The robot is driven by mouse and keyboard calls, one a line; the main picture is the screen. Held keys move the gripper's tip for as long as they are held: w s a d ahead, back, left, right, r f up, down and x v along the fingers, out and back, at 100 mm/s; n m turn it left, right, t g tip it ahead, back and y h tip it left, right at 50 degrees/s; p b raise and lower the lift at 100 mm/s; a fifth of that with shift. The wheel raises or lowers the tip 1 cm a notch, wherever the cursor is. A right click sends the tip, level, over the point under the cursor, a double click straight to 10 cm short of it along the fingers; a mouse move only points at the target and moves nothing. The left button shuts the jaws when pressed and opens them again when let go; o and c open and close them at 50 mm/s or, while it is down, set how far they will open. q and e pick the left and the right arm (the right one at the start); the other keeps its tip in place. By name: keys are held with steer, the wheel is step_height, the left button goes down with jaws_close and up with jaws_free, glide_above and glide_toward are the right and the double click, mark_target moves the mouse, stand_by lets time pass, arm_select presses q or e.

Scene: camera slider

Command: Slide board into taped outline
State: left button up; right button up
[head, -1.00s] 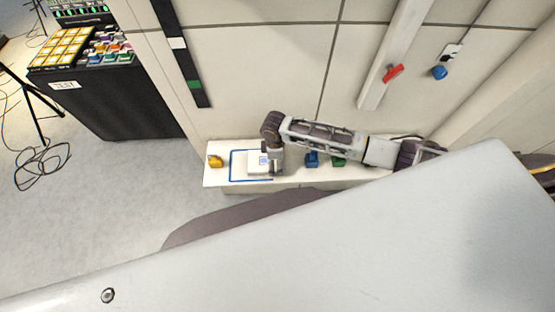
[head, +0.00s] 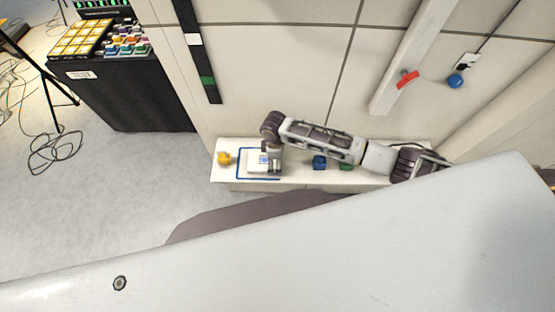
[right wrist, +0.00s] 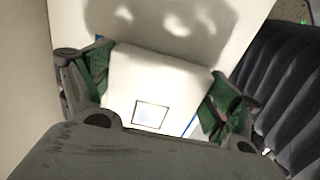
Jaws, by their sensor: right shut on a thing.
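My right gripper (head: 270,168) is at the board's right part, reaching down from above. In the right wrist view its green-padded fingers (right wrist: 155,100) are on either side of the board (right wrist: 165,80), shut on it. My left gripper is not in view.
The panelled wall (head: 280,70) rises behind the shelf.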

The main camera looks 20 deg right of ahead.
mark_target(257, 161)
steer(key=shift+w+a, duration=0.15)
steer(key=shift+a, duration=0.3)
steer(key=shift+a, duration=0.15)
steer(key=shift+w+a, duration=0.15)
steer(key=shift+a, duration=0.25)
steer(key=o, duration=1.5)
